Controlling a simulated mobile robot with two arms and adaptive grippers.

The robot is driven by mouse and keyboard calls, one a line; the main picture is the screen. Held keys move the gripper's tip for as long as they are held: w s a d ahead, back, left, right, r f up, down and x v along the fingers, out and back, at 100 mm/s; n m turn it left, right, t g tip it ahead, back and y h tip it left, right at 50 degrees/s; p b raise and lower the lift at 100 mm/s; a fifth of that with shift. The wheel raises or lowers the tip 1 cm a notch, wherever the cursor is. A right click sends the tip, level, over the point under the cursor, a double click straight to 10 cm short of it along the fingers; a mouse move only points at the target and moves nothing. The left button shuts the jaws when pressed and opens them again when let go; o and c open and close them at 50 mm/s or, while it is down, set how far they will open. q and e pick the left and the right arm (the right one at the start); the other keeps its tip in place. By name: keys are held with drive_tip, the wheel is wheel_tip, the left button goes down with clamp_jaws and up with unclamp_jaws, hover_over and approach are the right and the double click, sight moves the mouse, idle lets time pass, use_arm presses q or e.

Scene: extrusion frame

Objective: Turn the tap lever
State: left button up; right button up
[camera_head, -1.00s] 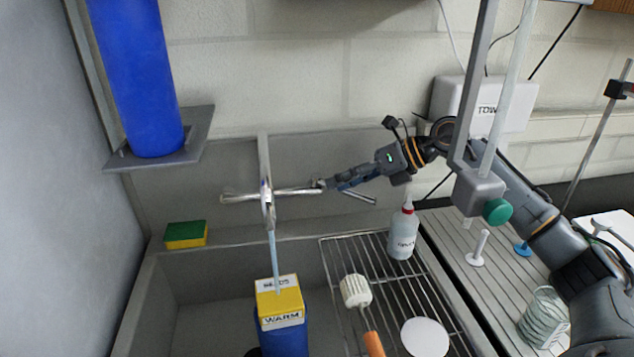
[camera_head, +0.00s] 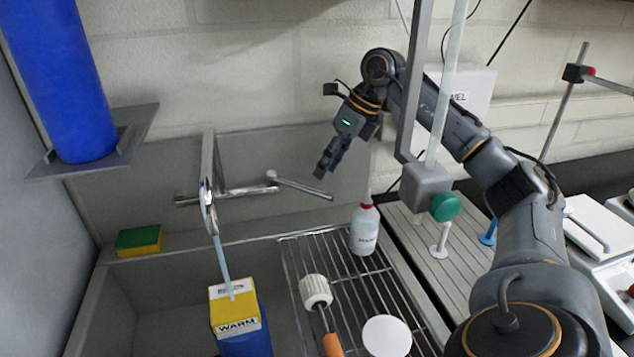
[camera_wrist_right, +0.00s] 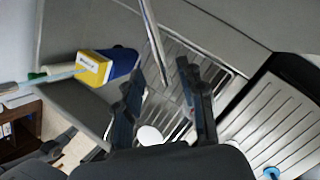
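The metal tap (camera_head: 230,192) is on the back wall of the sink. Its lever (camera_head: 303,188) sticks out from the right end, pointing right and slightly down. A pale blue stream runs from the spout to a blue container with a yellow top marked WARM (camera_head: 238,325). My right gripper (camera_head: 324,172) is above the lever's outer end, angled down; contact cannot be told. In the wrist view, its fingers (camera_wrist_right: 160,90) are apart with nothing clasped, and a metal bar (camera_wrist_right: 150,35), likely the lever, appears ahead. My left gripper is not in view.
A squeeze bottle (camera_head: 364,232) stands on the wire rack (camera_head: 345,285), below the lever's end. A brush (camera_head: 315,291) and a white disc (camera_head: 387,337) lie there too. A grey post with a green knob (camera_head: 445,207) stands right of them. A sponge (camera_head: 138,241) sits on the left ledge.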

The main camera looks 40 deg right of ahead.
sight(300, 187)
drive_tip(key=shift+p+x, duration=0.3)
drive_tip(key=shift+x, duration=2.45)
clamp_jaws()
